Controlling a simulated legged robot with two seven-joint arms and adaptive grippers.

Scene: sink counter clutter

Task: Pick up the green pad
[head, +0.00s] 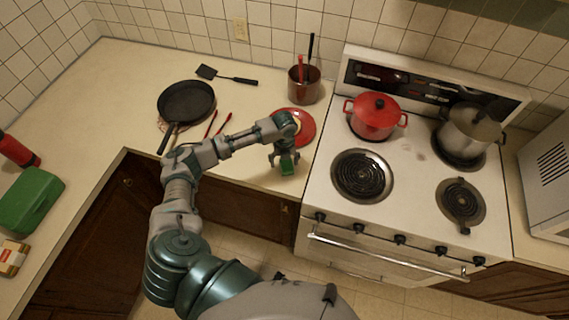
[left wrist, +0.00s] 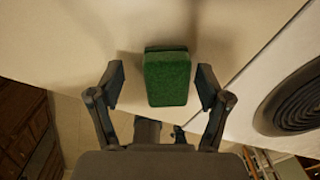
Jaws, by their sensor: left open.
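The green pad (left wrist: 167,78) is a small block with a rough green face, lying on the cream counter near its front edge. In the head view the green pad (head: 287,164) shows just below my left gripper (head: 284,157), left of the stove. In the left wrist view my left gripper (left wrist: 160,85) is open, with one finger on each side of the pad and a gap on both sides. I cannot tell how far above the counter the fingertips are. My right gripper is not in view.
A red plate (head: 305,127) lies just behind the gripper, partly hidden by my arm. A brown utensil pot (head: 304,90) stands behind it. The white stove (head: 410,200) adjoins on the right. A black pan (head: 187,100) and red-handled utensils (head: 211,124) lie left.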

